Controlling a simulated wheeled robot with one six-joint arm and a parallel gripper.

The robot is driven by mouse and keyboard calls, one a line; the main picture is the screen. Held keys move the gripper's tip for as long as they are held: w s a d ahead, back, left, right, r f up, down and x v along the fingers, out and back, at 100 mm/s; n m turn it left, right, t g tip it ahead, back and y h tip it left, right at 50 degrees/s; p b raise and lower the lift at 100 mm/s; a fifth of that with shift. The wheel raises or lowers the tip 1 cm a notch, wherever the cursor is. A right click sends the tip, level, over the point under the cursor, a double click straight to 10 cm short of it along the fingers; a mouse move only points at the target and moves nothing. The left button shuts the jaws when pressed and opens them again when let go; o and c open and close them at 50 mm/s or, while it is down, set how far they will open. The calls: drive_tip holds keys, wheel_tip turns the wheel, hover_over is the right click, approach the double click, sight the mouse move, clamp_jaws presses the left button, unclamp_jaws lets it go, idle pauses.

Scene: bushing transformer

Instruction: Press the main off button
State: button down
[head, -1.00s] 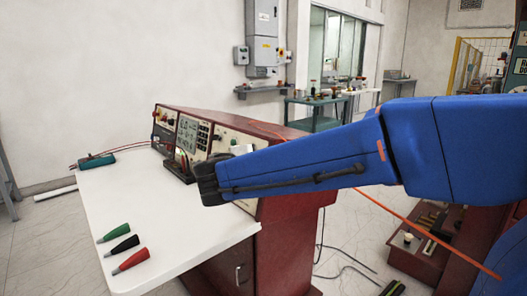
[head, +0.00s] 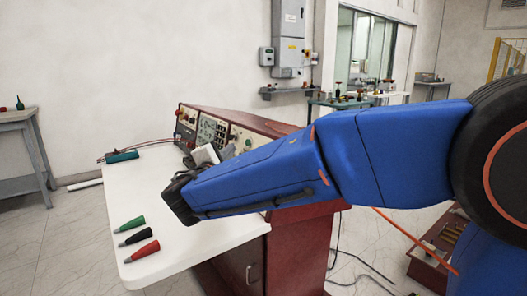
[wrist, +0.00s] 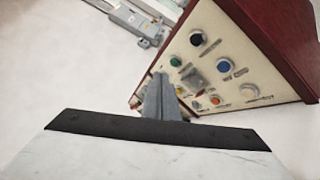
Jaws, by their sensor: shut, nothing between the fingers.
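The red control console (head: 262,124) stands along the back edge of the white table, its sloped panel partly hidden by my arm in the head view. In the wrist view the cream panel (wrist: 215,52) is tilted and carries a black knob (wrist: 197,38), a blue button (wrist: 224,65), a green button (wrist: 176,62), an orange button (wrist: 215,100) and a pale yellow knob (wrist: 249,91). I cannot read the labels, so I cannot tell which is the main off button. My gripper (wrist: 160,82) is shut and empty; its fingers overlap the panel's lower left edge in view. Contact is not visible.
Green, black and red plugs (head: 137,239) lie at the front left of the white table (head: 150,195). A teal device (head: 121,156) with red leads sits at its far end. Grey boxes (head: 288,40) hang on the back wall. The near tabletop is largely clear.

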drive_tip(key=w+d+f, duration=0.2)
drive_tip(key=w+d, duration=0.2)
drive_tip(key=d, duration=0.3)
drive_tip(key=shift+w, duration=0.4)
drive_tip(key=shift+w+d, duration=0.1)
drive_tip(key=shift+d, duration=0.05)
idle(1.9)
drive_tip(key=shift+w+d+f, duration=0.1)
drive_tip(key=shift+d, duration=0.1)
drive_tip(key=shift+w+d+f, duration=0.1)
drive_tip(key=shift+w+d, duration=0.15)
drive_tip(key=shift+d, duration=0.1)
idle(1.0)
drive_tip(key=shift+a, duration=0.1)
drive_tip(key=shift+s+a+r, duration=0.2)
drive_tip(key=shift+s+a, duration=0.3)
drive_tip(key=shift+a, duration=0.1)
idle(0.4)
drive_tip(key=shift+s+a+r, duration=0.2)
drive_tip(key=shift+s+a, duration=0.25)
drive_tip(key=shift+a, duration=0.2)
drive_tip(key=shift+s+a+r, duration=0.2)
drive_tip(key=shift+s+a, duration=0.25)
drive_tip(key=shift+a, duration=0.25)
drive_tip(key=shift+s+a+r, duration=0.2)
drive_tip(key=shift+s+a, duration=0.25)
drive_tip(key=shift+a, duration=0.2)
